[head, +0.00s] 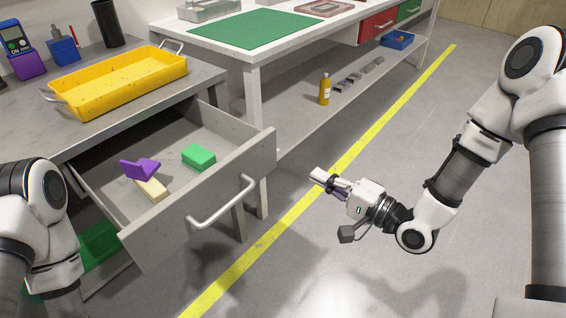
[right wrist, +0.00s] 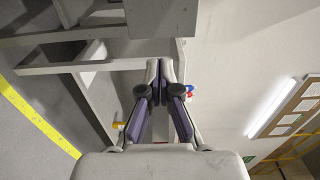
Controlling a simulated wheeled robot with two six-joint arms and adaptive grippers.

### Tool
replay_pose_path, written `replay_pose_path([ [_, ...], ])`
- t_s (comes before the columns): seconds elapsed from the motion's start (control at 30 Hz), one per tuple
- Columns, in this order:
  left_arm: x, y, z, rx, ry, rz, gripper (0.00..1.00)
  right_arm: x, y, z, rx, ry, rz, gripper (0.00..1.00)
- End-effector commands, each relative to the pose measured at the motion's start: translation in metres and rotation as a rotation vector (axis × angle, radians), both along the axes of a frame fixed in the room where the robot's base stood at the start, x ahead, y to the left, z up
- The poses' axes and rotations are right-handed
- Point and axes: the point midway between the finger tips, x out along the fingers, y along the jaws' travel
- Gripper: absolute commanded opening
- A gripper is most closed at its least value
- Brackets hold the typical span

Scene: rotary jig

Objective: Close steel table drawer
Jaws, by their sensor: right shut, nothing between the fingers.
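The steel table drawer (head: 205,208) is pulled far out from under the grey steel table (head: 60,123) in the head view. Its front carries a light bar handle (head: 222,203). Inside lie a green block (head: 198,157), a purple angled piece (head: 140,168) and a cream block (head: 152,189). My right gripper (head: 318,177) is shut and empty, to the right of the drawer front and apart from it. Its closed fingers also show in the right wrist view (right wrist: 160,75). My left arm shows at the lower left, but its gripper is out of view.
A yellow tray (head: 120,85) stands on the steel table. A white table with a green mat (head: 242,29) is behind, with a yellow bottle (head: 324,89) on its lower shelf. A green bin (head: 100,243) sits below the drawer. The floor around the yellow line (head: 350,153) is clear.

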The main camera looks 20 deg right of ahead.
Motion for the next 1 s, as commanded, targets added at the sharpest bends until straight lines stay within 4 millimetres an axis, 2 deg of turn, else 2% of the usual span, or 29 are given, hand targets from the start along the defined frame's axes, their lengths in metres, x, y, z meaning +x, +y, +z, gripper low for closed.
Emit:
replay_pose_path([
  [0.3,0.0,0.0,-0.015,0.0,0.001,0.0,0.78,0.054,0.042,-0.002,-0.006,-0.004,0.007,0.0],
  [0.5,0.0,0.0,-0.02,0.0,0.001,0.0,0.78,0.079,0.059,-0.001,-0.002,-0.002,0.004,0.0],
  [1.0,0.0,0.0,-0.019,0.0,0.0,0.0,0.78,0.085,0.063,0.0,-0.001,0.001,0.001,0.0],
])
